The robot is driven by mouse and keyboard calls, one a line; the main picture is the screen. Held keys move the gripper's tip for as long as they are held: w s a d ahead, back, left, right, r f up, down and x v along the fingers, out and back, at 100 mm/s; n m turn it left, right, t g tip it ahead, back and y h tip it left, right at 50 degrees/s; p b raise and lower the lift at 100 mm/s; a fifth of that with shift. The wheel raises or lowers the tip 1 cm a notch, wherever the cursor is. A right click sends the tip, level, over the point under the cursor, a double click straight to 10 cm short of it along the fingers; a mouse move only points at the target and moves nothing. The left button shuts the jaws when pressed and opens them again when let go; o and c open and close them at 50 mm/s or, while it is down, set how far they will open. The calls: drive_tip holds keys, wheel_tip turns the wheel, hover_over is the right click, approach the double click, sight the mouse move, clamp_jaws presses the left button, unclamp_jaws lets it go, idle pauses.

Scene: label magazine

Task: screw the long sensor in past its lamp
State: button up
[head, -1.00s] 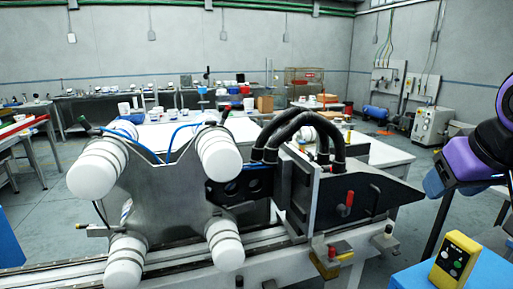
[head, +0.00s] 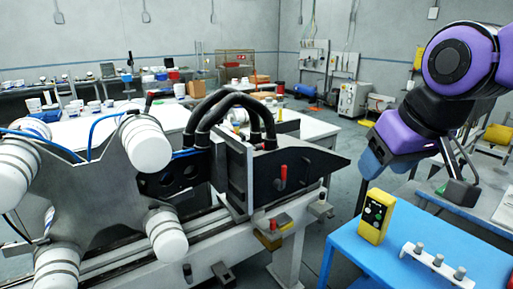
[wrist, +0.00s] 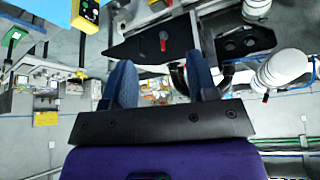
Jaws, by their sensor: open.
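I cannot make out the long sensor or its lamp for certain. The label machine (head: 235,165) stands left of centre in the head view, with a red-handled lever (head: 283,178) on its dark wedge-shaped plate (head: 305,170). The same plate shows at the top of the wrist view (wrist: 150,45), with the red lever (wrist: 163,40). My gripper (head: 374,158) hangs in the air right of the plate, apart from it. In the wrist view its two blue fingers (wrist: 163,82) are spread with nothing between them.
A blue table (head: 400,270) at lower right holds a yellow button box (head: 377,216) and a white rail with several grey knobs (head: 432,262). White rollers (head: 147,147) and black hoses (head: 240,97) stick out from the machine. Open floor lies behind.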

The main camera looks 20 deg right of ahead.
sight(260, 146)
drive_tip(key=w+f+n+t, duration=0.1)
drive_tip(key=w+f+t, duration=0.15)
drive_tip(key=w, duration=1.15)
drive_tip(key=w+f+t, duration=0.2)
drive_tip(key=w+t, duration=0.2)
drive_tip(key=w, duration=0.9)
drive_tip(key=w+a+f+n+t+y, duration=0.35)
drive_tip(key=w+f+t+y, duration=0.2)
drive_tip(key=w+f, duration=0.65)
drive_tip(key=shift+m, duration=0.45)
drive_tip(key=x, duration=1.1)
drive_tip(key=shift+a+f, duration=0.25)
drive_tip(key=shift+f, duration=0.05)
drive_tip(key=c, duration=0.9)
